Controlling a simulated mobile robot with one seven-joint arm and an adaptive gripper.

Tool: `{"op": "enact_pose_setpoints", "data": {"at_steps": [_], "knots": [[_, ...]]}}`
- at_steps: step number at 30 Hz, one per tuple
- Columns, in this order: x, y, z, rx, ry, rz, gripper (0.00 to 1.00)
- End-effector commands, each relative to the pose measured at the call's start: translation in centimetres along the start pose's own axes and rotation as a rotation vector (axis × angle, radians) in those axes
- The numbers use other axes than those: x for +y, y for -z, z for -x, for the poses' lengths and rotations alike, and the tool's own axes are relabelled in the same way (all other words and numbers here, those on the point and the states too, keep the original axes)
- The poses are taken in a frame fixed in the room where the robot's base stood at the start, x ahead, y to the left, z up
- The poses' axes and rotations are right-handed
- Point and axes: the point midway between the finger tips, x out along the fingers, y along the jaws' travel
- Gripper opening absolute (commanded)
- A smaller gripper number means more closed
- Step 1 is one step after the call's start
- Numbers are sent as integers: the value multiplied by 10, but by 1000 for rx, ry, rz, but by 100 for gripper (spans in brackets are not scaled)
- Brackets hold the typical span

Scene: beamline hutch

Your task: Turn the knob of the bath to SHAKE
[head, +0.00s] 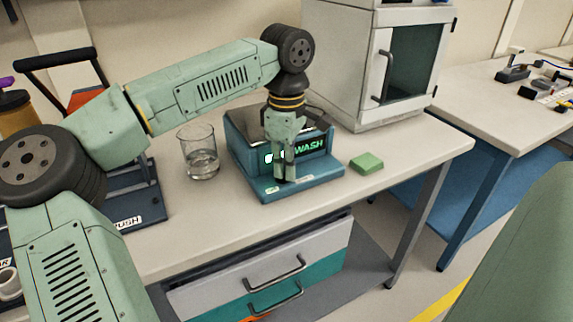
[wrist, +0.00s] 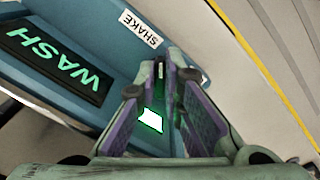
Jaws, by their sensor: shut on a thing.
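The blue bath (head: 325,172) stands on the bench, its lit display (head: 309,145) reading WASH in green. The same display shows at the left in the wrist view (wrist: 58,65). A white SHAKE label (wrist: 141,28) is on the bath near my fingertips. My gripper (head: 285,178) points down at the front of the bath, its fingers shut on the knob. The knob is mostly hidden between the fingers, so its pointing direction cannot be told. A bright green-edged white patch (wrist: 150,120) shows between the fingers in the wrist view.
A glass beaker (head: 199,155) with clear liquid stands left of the bath. A green block (head: 366,163) lies to its right. A white cabinet (head: 350,60) stands behind. A dark blue rack (head: 150,190) is at the left. The bench front right is clear.

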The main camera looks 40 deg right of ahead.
Motion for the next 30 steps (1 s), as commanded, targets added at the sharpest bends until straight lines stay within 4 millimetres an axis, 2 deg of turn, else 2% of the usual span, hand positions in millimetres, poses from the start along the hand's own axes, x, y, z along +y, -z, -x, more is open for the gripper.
{"op": "enact_pose_setpoints", "data": {"at_steps": [1, 2, 6, 14, 17, 20, 30], "knots": [[1, 1, 1, 2, -4, 4, 0], [1, 1, 1, 2, -4, 4, 9], [1, 1, 1, 1, -3, 2, 17], [0, 0, 1, 1, -2, 1, 17], [0, 0, 7, 2, -2, 1, 17], [1, 1, 20, 2, -4, 3, 17], [1, 0, 91, 2, -4, 2, 17]]}}
